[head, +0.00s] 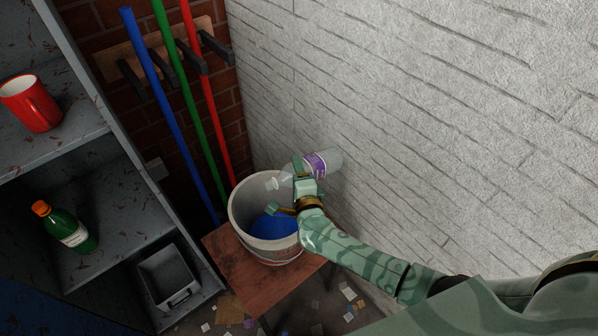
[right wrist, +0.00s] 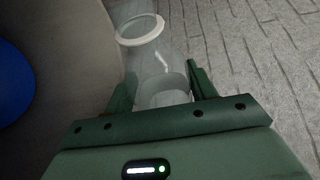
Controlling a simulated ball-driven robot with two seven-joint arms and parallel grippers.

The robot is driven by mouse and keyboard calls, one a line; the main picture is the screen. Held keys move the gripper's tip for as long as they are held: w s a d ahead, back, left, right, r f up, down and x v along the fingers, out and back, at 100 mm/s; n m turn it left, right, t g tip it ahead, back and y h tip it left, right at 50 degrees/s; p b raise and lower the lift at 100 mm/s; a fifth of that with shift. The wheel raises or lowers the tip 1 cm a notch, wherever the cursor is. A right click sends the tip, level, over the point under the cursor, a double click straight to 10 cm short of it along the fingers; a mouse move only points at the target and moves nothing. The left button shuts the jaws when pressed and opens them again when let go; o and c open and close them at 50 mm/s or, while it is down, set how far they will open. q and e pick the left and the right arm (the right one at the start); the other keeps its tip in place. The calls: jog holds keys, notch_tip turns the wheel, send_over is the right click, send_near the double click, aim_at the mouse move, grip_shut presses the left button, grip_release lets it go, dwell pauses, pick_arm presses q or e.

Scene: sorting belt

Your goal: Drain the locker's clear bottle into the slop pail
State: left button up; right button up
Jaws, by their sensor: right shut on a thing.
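A clear bottle (head: 322,162) with a purple label lies tilted almost level over the rim of the slop pail (head: 238,214), its neck pointing left and a little down over the opening. My right gripper (head: 300,176) is shut on the bottle's body. In the right wrist view the clear bottle (right wrist: 157,62) sits between the two fingers, with a pale ring at its mouth. I cannot tell whether liquid is in it or flowing out. The pail is light grey and holds blue liquid (head: 268,227). My left gripper is not in view.
The pail stands on a brown wooden stool (head: 240,277) against a white brick wall (head: 430,110). The grey locker (head: 110,205) at left holds a red mug (head: 32,104), a green bottle (head: 70,232) and a grey bin (head: 170,278). Blue, green and red poles (head: 187,100) hang behind the pail.

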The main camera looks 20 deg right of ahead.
notch_tip(320, 180, up, 4)
jog(key=m+y+p, duration=0.1)
jog(key=m+p, duration=0.1)
jog(key=p, duration=0.1)
jog(key=shift+w+r+g, duration=0.1)
jog(key=shift+r+g, duration=0.05)
jog(key=shift+g, duration=0.15)
jog(key=r+m+p, duration=0.1)
jog(key=a+r+m+y+p, duration=0.1)
jog(key=a+r+m+g+p, duration=0.1)
jog(key=m, duration=0.1)
jog(key=shift+s+a+r+y+p, duration=0.2)
jog(key=shift+s+r+y+p, duration=0.2)
jog(key=a+m+y+p, duration=0.1)
jog(key=a+r+m+p, duration=0.1)
jog(key=shift+s+r+m+g+y, duration=0.2)
jog(key=shift+m+g+y, duration=0.1)
jog(key=shift+g+y, duration=0.1)
jog(key=shift+s+a+f+m+y+b, duration=0.15)
jog(key=shift+a+f+m+y+b, duration=0.15)
jog(key=shift+a+m, duration=0.25)
jog(key=shift+s+a+f+m+y+b, duration=0.2)
jog(key=shift+a+m+y+b, duration=0.2)
jog(key=shift+a+m, duration=0.15)
jog(key=shift+a+m+y, duration=0.3)
jog(key=shift+a+m, duration=0.2)
jog(key=shift+a, duration=0.2)
jog(key=shift+r, duration=0.1)
